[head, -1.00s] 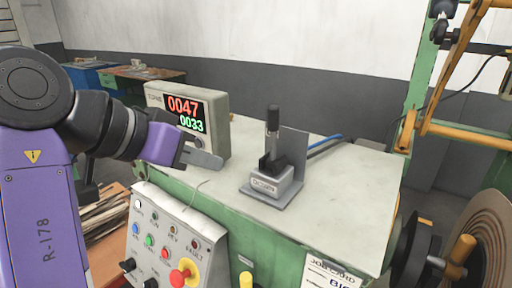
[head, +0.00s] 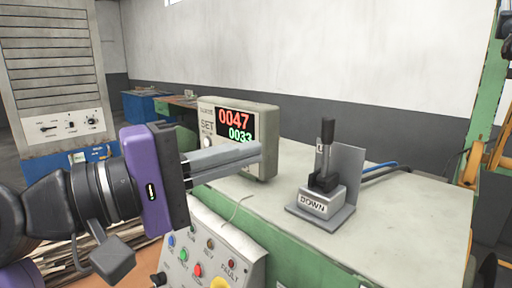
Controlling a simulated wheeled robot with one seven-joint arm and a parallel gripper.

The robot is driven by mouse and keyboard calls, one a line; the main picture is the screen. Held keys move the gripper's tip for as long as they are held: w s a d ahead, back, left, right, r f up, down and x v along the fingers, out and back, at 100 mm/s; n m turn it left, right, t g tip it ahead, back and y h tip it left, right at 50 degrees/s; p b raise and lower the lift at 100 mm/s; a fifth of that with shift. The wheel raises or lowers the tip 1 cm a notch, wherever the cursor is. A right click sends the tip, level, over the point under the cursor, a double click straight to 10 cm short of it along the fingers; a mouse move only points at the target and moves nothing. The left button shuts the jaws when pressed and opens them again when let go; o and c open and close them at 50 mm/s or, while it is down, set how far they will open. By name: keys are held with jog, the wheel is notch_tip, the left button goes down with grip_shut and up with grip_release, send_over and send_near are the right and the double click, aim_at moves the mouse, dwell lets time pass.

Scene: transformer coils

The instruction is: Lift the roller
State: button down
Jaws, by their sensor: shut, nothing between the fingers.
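A black-handled lever (head: 328,135) stands upright in a grey metal block (head: 322,200) on the machine's pale top. The block's front label reads "DOWN". A grey plate stands behind the lever. My gripper (head: 257,157) is left of the lever, in front of the counter box, with its grey fingers pointing right. It is shut and empty, and apart from the lever. I cannot make out a roller in this view.
A counter box (head: 267,122) showing 0047 and 0033 stands behind my fingers. A sloped button panel (head: 222,245) is below my gripper. The machine top (head: 420,205) is clear right of the lever. Blue and dark cables (head: 380,168) run behind it.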

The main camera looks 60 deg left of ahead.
aim_at(323, 127)
jog(key=w, duration=0.4)
jog(key=w+p, duration=0.1)
jog(key=w, duration=0.3)
jog(key=w+p, duration=0.1)
jog(key=w, duration=0.3)
jog(key=shift+a+r, duration=0.25)
jog(key=shift+p, duration=0.3)
jog(key=shift+w+r+g+p, duration=0.25)
jog(key=shift+r+g+p, duration=0.1)
jog(key=shift+p, duration=0.5)
jog(key=shift+w+r+g+p, duration=0.25)
jog(key=shift+w+p, duration=0.2)
jog(key=shift+p, duration=0.75)
jog(key=shift+w+a+f+p, duration=0.15)
jog(key=shift+w+a+p, duration=0.1)
jog(key=shift+w+p, duration=0.3)
jog(key=shift+w, duration=0.1)
